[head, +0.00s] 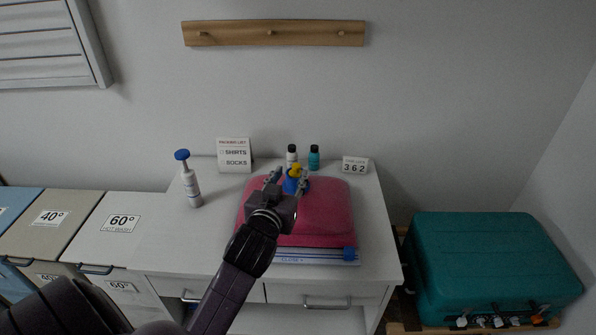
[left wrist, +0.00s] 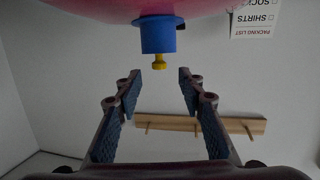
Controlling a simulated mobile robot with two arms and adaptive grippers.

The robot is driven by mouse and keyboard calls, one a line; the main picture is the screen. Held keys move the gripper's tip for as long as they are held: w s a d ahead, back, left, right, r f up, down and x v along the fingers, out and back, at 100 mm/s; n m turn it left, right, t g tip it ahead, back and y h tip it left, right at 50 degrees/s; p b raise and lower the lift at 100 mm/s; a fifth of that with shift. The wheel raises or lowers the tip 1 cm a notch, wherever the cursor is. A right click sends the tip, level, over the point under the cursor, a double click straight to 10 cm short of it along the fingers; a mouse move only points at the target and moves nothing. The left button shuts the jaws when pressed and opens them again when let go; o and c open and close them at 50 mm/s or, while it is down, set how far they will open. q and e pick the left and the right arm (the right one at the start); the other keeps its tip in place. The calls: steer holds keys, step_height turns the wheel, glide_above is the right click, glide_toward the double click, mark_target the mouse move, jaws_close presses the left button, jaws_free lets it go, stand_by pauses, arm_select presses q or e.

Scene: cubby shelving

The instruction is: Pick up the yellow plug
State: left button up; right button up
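The yellow plug (head: 296,170) is small and sits in the blue valve (head: 291,186) on the far side of the pink bag (head: 322,215). In the left wrist view the plug (left wrist: 159,62) sticks out of the blue valve (left wrist: 158,36), below the pink bag (left wrist: 190,7). My left gripper (head: 288,181) is open, its fingers on either side of the valve area. In the left wrist view the left gripper (left wrist: 158,82) has clear gaps between both fingertips and the plug, and holds nothing. My right gripper is not in view.
The bag lies on a white cabinet top (head: 165,235). Behind it stand a white bottle (head: 292,158), a teal bottle (head: 314,160) and a number block (head: 355,166). A pump (head: 190,185) and a packing-list sign (head: 235,155) are left. A teal suitcase (head: 490,260) is right.

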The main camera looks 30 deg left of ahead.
mark_target(296, 167)
arm_select(q)
steer(key=shift+p+x, duration=0.35)
steer(key=shift+x, duration=0.7)
steer(key=p+x, duration=0.1)
steer(key=x, duration=0.3)
steer(key=shift+w+f, duration=0.1)
steer(key=shift+w, duration=0.05)
steer(key=shift+c, duration=0.2)
steer(key=c, duration=0.5)
steer(key=shift+c, duration=1.9)
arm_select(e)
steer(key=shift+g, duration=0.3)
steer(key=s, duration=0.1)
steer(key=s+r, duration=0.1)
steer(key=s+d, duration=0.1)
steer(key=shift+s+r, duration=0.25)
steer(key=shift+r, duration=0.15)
